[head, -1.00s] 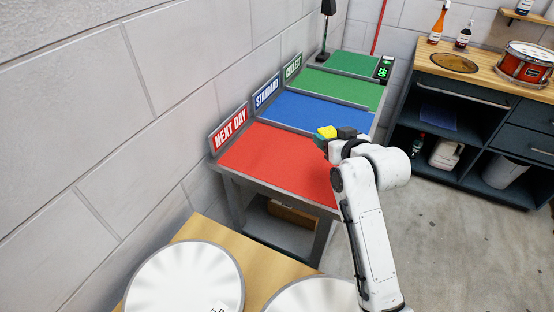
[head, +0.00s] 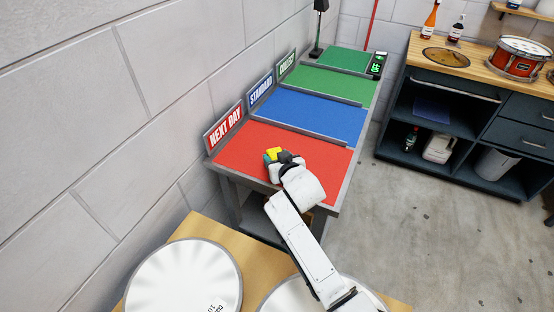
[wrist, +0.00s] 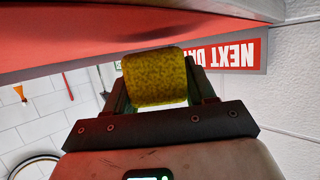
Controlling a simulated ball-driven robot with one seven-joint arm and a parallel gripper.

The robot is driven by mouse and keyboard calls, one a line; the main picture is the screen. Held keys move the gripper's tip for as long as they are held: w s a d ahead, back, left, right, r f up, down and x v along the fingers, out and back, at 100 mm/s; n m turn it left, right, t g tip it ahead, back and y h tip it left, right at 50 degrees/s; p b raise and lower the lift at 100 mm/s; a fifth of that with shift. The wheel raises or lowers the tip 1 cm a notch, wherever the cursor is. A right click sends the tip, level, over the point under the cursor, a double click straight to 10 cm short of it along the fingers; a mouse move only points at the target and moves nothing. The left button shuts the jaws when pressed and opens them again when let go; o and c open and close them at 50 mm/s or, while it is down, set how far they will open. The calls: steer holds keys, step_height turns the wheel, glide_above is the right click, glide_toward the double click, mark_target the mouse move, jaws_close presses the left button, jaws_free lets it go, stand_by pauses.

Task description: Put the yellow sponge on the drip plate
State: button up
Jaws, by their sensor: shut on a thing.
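The yellow sponge (head: 272,153) is held in my gripper (head: 280,157), over the red panel of the sloped sign bench. In the wrist view the sponge (wrist: 155,76) sits between the two dark fingers of my gripper (wrist: 157,88), which press on its sides. A bluish-green patch shows beside the yellow in the head view. A flat round brown plate (head: 446,57), which looks like the drip plate, lies on the wooden counter at the upper right, far from my gripper.
The red panel (head: 240,150), blue panel (head: 310,118) and green panels run back along the wall. Bottles (head: 430,20) and a red drum (head: 515,60) stand around the plate on the wooden counter (head: 480,70). White drumheads (head: 185,280) lie in front. Open floor (head: 420,230) is at right.

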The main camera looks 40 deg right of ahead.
steer(key=shift+f, duration=0.5)
steer(key=o, duration=0.6)
steer(key=shift+f, duration=0.15)
steer(key=o, duration=0.4)
